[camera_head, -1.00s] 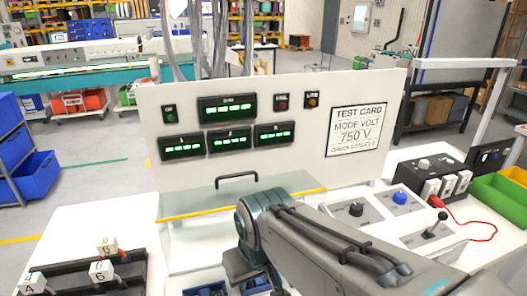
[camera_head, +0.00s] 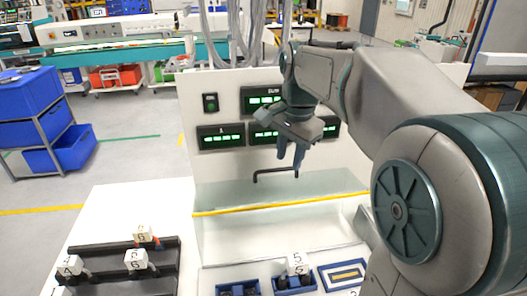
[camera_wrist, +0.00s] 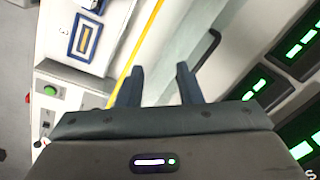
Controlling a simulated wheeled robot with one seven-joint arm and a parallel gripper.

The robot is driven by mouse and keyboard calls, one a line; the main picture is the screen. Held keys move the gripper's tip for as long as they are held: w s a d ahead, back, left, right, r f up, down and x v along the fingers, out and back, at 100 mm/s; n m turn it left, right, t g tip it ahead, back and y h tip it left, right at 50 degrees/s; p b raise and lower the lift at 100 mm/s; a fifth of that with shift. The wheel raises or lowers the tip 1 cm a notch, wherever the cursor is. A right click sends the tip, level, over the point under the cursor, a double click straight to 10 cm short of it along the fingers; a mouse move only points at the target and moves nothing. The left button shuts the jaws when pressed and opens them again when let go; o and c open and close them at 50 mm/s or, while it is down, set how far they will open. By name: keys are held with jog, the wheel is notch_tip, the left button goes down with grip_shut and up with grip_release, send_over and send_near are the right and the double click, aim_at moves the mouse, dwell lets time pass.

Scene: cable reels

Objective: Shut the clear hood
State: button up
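The clear hood (camera_head: 235,198) is a see-through panel with a yellow strip along one edge, in front of the white instrument panel. It appears raised, with the blue-trimmed bays below it exposed. Its black bar handle (camera_head: 257,178) is near the middle of the hood; it also shows in the wrist view (camera_wrist: 208,50), to the right of the fingers. My gripper (camera_head: 290,163) points down just above the handle's right part in the head view. Its fingers are apart with nothing between them in the wrist view (camera_wrist: 158,82). Whether they touch the handle is unclear, but they look apart from it.
The instrument panel (camera_head: 187,150) with green displays stands close behind my gripper. Blue-trimmed bays (camera_head: 294,283) lie below the hood. A dark rack with labelled blocks (camera_head: 107,265) is at the lower left. My arm covers the right side.

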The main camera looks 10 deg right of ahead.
jog(key=w+a+r+m+g, duration=0.15)
jog(key=w+r+m, duration=0.25)
jog(key=w+m, duration=0.45)
jog(key=shift+n, duration=0.75)
jog(key=f, duration=0.4)
jog(key=w+f+p, duration=0.1)
jog(key=f, duration=0.4)
jog(key=w+f, duration=0.1)
jog(key=f, duration=0.4)
grip_shut()
